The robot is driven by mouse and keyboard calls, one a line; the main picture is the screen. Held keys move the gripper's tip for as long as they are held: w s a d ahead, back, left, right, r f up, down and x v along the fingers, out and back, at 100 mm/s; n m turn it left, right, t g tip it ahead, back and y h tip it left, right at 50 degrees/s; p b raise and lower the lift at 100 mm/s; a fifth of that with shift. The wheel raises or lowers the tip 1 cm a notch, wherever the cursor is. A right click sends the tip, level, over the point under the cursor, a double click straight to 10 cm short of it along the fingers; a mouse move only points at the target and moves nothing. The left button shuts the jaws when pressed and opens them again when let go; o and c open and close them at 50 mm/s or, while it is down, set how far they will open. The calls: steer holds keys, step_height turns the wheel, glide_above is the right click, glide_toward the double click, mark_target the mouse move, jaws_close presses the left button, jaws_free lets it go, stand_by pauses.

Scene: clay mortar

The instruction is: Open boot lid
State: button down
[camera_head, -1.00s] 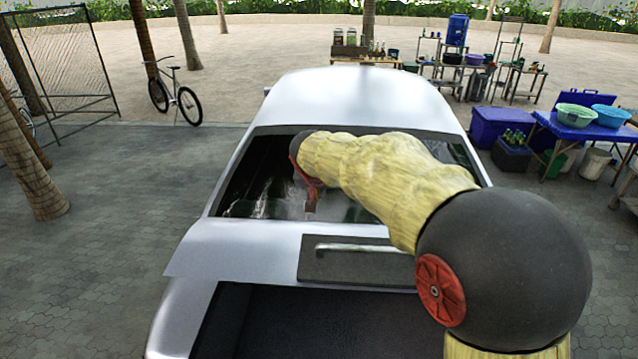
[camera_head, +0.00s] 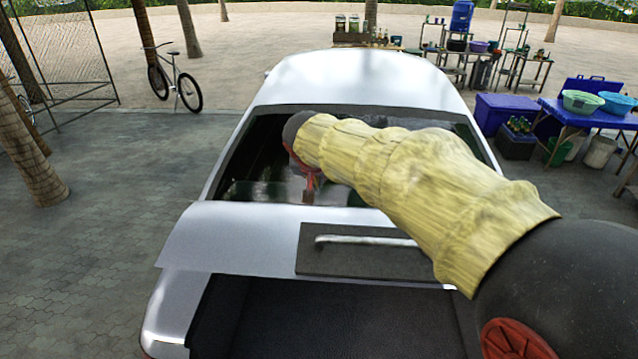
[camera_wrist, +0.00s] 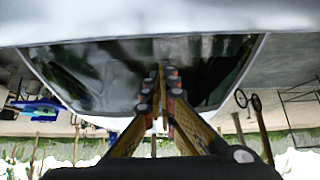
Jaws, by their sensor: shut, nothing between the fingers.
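The silver boot lid (camera_head: 230,240) stands raised at the back of the car in the head view. A dark plate with a pale bar handle (camera_head: 365,240) is on it. The dark boot opening (camera_head: 320,315) shows below the lid. My gripper (camera_head: 312,187) is beyond the lid's upper edge, over the rear window (camera_head: 255,165); my arm hides part of the window and lid. In the wrist view my gripper (camera_wrist: 166,72) is shut and empty, its fingertips together in front of the window. The pale lid (camera_wrist: 150,20) fills the top there. Contact with the lid cannot be told.
The car roof (camera_head: 360,78) lies beyond the window. A bicycle (camera_head: 175,80) stands at the left near palm trunks. A blue table with basins (camera_head: 590,115) and blue boxes are at the right. Paved ground (camera_head: 90,250) left of the car is clear.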

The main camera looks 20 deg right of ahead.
mark_target(318, 192)
steer(key=shift+s+a+f+t+b, duration=0.2)
steer(key=shift+s+f+b, duration=0.25)
steer(key=shift+b, duration=0.65)
steer(key=shift+s+a+f+t+b, duration=0.1)
steer(key=shift+s+a+f+b, duration=0.15)
steer(key=shift+s+b, duration=0.55)
steer(key=shift+s+a+f+h+b, duration=0.1)
steer(key=shift+s+h+b, duration=0.15)
steer(key=shift+b, duration=0.8)
steer(key=shift+r, duration=0.2)
